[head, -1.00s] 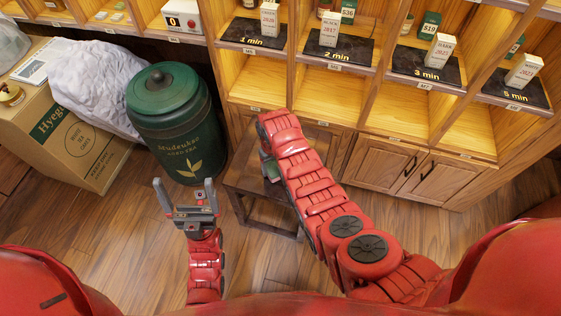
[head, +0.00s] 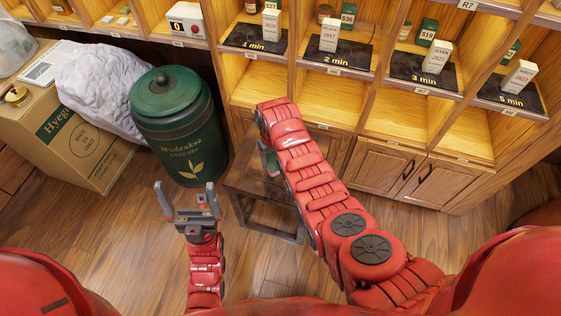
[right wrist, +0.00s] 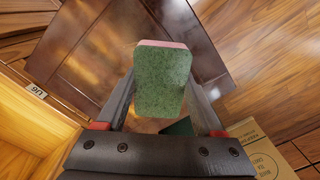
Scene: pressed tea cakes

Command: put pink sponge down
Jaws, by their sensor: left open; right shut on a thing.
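The pink sponge (right wrist: 163,82) fills the middle of the right wrist view. Its green face is toward the camera and a thin pink layer shows at its far edge. My right gripper (right wrist: 162,92) is shut on it, with one finger on each side. The sponge appears over a low dark wooden table (right wrist: 105,45); I cannot tell whether it touches the top. In the head view my right arm hides most of that gripper; a small green patch shows beside the arm, over the table (head: 237,178). My left gripper (head: 187,190) is open and empty, left of the table.
A green tea canister (head: 180,125) stands on the floor left of the table. A cardboard box (head: 75,145) and a white sack (head: 100,85) are further left. Wooden shelves with black mats (head: 337,53) rise behind. Floor (head: 130,240) around my left gripper is clear.

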